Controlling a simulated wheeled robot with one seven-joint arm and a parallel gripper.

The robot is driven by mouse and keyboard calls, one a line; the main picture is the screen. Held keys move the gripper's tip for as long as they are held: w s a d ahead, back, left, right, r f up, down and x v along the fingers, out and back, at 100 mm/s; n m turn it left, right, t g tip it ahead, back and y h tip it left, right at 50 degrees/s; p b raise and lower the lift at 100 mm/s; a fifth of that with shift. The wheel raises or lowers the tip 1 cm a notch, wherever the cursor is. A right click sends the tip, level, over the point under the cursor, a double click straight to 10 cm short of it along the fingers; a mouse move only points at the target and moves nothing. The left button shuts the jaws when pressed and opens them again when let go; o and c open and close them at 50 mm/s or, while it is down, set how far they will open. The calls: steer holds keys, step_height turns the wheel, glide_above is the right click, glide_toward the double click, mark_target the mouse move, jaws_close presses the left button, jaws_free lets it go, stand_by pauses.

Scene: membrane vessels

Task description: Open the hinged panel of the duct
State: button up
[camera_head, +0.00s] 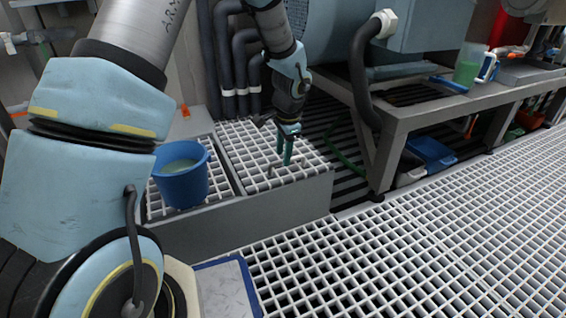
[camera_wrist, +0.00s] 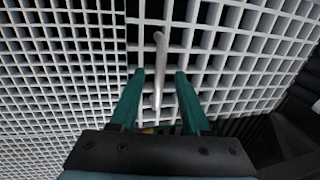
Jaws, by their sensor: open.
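The duct (camera_head: 245,222) is a low grey box with a white grating top in two parts. The right grating part, the panel (camera_head: 308,168), lies flat. A small grey handle (camera_head: 270,171) stands on it near its front edge. In the wrist view the pale handle (camera_wrist: 157,50) extends between and beyond the fingers. My gripper (camera_head: 286,163) points down above the panel, close to the handle. Its green fingers (camera_wrist: 159,74) are open, one on each side of the handle in that view. I cannot tell whether they touch it, or see the hinge.
A blue bucket (camera_head: 182,174) with liquid stands on the left grating. A metal bench (camera_head: 440,108) with a hanging black hose (camera_head: 360,75) is to the right. Dark pipes (camera_head: 225,60) run behind. The grated floor (camera_head: 420,240) in front is clear.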

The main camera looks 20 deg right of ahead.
steer(key=shift+w+f, duration=0.15)
steer(key=shift+f, duration=0.4)
jaws_close()
stand_by(1.1)
